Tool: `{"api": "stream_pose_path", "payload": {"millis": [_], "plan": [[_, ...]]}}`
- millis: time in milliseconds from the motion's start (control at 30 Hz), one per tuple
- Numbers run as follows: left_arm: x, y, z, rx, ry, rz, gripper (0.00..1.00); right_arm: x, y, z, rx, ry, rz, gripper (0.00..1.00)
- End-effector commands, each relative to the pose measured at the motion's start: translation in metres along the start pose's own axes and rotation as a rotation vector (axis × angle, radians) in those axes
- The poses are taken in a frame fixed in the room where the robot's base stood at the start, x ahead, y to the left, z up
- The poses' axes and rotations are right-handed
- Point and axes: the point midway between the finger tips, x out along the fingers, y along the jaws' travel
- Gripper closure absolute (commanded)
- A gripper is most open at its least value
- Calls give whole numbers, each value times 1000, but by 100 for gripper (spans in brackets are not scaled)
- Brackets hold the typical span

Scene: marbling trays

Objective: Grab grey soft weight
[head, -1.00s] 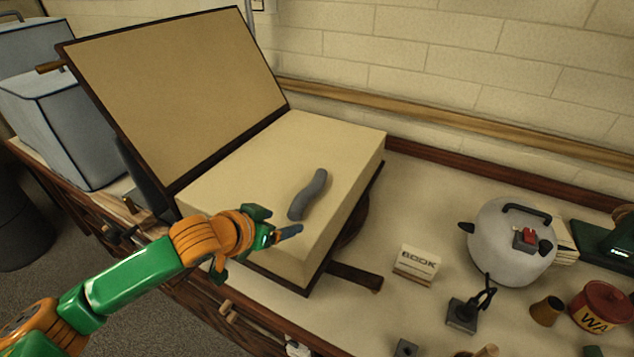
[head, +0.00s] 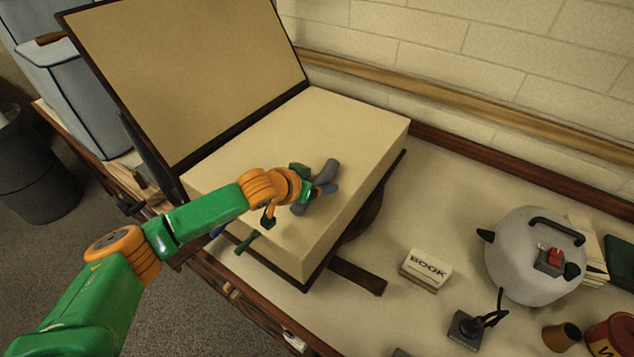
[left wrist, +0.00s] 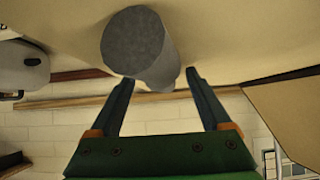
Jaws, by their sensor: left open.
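The grey soft weight (head: 327,172) is a bent, sausage-like roll lying on top of the cream block of the open press. My left gripper (head: 322,190) is over the middle of the weight and hides part of it. In the left wrist view the weight (left wrist: 137,42) shows large, its round end towards the camera. The open left fingers (left wrist: 160,98) point towards it, one on each side of its far part. I cannot tell whether they touch it. My right gripper is in neither view.
The press's cream block (head: 350,120) has a raised tan lid (head: 190,70) behind it at the left. A wooden handle (head: 357,277) juts out below the block.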

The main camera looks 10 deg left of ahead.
Motion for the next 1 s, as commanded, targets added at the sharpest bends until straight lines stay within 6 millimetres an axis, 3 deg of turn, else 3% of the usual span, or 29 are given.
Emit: {"api": "stream_pose_path", "payload": {"millis": [133,400,433,800,1000], "plan": [[0,0,0,0,0,0,21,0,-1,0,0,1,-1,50],[0,0,0,0,0,0,94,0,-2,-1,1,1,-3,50],[0,0,0,0,0,0,100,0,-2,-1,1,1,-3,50],[-1,0,-2,0,3,1,100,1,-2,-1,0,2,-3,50],[-18,0,-25,1,9,1,100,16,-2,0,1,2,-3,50]]}}
